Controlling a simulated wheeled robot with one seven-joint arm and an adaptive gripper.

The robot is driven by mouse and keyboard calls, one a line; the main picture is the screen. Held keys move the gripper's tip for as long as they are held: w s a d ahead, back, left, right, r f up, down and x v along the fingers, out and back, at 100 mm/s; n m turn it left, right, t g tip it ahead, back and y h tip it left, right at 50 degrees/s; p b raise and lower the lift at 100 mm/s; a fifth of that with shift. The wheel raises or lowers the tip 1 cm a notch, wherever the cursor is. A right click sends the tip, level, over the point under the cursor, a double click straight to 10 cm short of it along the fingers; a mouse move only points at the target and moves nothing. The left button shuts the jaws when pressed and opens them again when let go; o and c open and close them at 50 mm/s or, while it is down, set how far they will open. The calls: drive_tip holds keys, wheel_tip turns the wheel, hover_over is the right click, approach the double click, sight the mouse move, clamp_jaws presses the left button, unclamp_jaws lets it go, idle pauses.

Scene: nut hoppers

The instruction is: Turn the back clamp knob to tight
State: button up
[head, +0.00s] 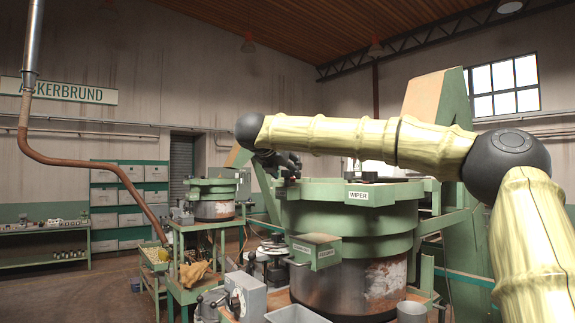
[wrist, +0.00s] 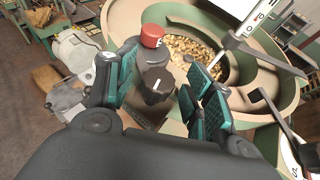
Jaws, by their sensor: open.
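A black clamp knob (wrist: 157,84) with a white pointer line sits on the rim of the green hopper bowl (wrist: 265,108). My gripper (wrist: 158,80) is open, with one teal-padded finger on each side of this knob. I see gaps between pads and knob, and cannot tell how far down the fingertips reach. A red-capped knob (wrist: 152,37) stands just beyond it. In the head view my gripper (head: 279,163) is over the left rim of the large green hopper (head: 345,218), and the black knob cannot be made out there.
Brass-coloured nuts (wrist: 197,55) lie in the bowl. In the head view, a "WIPER" label (head: 358,196) is on the hopper's front, and a smaller hopper (head: 213,200) stands behind at left.

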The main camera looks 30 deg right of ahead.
drive_tip(key=shift+w+d+f, duration=0.25)
drive_tip(key=shift+w+d, duration=0.1)
drive_tip(key=shift+d, duration=0.2)
clamp_jaws()
